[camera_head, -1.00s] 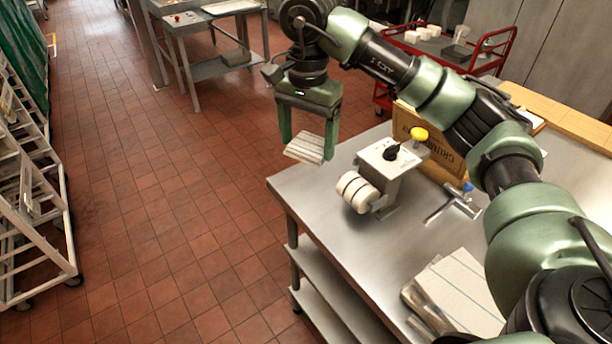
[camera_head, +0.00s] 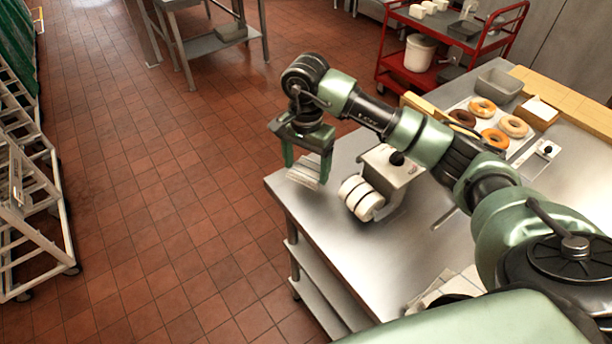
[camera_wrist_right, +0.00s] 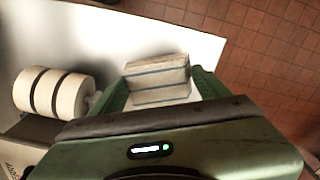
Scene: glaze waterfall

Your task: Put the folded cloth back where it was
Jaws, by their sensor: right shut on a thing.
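The folded cloth (camera_head: 303,176) is pale with darker stripes. My right gripper (camera_head: 307,171) is shut on it and holds it by the left edge of the steel table (camera_head: 300,214). The right wrist view shows the cloth (camera_wrist_right: 158,72) between the two green fingers, with the table top behind it and the floor to the right. I cannot tell how high it is above the table. Other pale folded cloth (camera_head: 438,290) lies at the table's front, mostly hidden by my arm. My left gripper is not in view.
A steel machine with white rollers (camera_head: 361,198) stands on the table close to the right of my gripper. Doughnuts (camera_head: 494,138) lie on a tray farther right, beside a grey bin (camera_head: 499,84). Bare table top lies in front of the machine.

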